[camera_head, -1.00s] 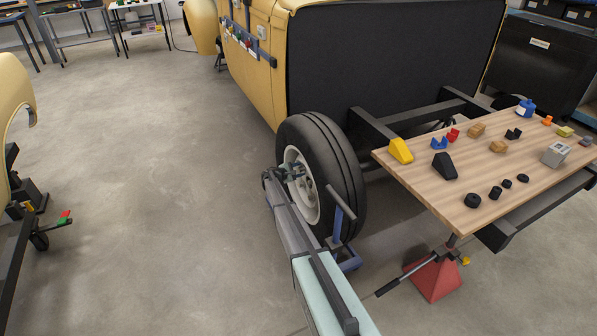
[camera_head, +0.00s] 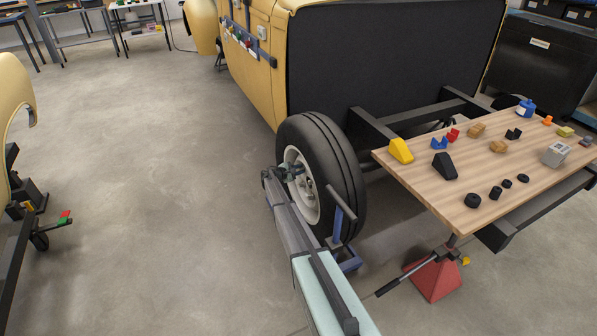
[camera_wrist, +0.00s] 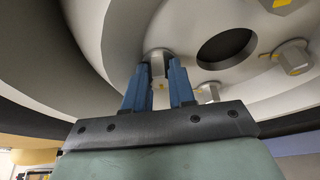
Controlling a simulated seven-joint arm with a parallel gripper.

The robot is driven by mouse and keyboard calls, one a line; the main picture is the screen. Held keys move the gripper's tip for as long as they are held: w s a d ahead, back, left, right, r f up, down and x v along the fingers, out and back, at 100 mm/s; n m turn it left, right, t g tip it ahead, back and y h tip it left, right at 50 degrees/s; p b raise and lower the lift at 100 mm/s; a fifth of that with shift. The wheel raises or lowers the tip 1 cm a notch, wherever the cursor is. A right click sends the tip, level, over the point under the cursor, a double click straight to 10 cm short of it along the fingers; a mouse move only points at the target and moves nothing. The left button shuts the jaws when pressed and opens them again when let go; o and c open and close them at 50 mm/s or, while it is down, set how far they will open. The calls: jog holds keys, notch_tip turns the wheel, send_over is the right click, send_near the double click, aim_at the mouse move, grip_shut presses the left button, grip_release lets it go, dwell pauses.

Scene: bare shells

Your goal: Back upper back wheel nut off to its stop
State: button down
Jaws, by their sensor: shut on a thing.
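The back wheel (camera_head: 321,178) has a black tyre and a pale rim and stands by the yellow car body. In the wrist view the pale wheel disc (camera_wrist: 205,25) fills the top, with a dark round centre hole. My gripper (camera_wrist: 160,75) has its two blue fingers shut on a grey wheel nut (camera_wrist: 158,56) to the left of that hole. Other nuts show to the right: one at the upper right (camera_wrist: 292,57) and one lower (camera_wrist: 208,92), partly behind a finger. In the head view my gripper (camera_head: 288,172) is at the wheel's face, and the nut is hidden.
A wooden board (camera_head: 455,200) with small blocks and several black round parts lies right of the wheel. A red stand (camera_head: 434,278) with a lever is below it. A blue frame (camera_head: 345,255) stands by the tyre.

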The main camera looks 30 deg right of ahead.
jog(key=n+g, duration=0.2)
jog(key=n, duration=0.1)
jog(key=shift+w+y, duration=0.2)
jog(key=shift+y, duration=0.1)
jog(key=shift+n+g, duration=1)
jog(key=shift+n, duration=0.3)
jog(key=c, duration=0.9)
grip_release()
jog(key=shift+c, duration=0.2)
jog(key=shift+r, duration=0.1)
jog(key=v, duration=1.3)
jog(key=shift+a+r, duration=0.15)
jog(key=shift+a, duration=0.15)
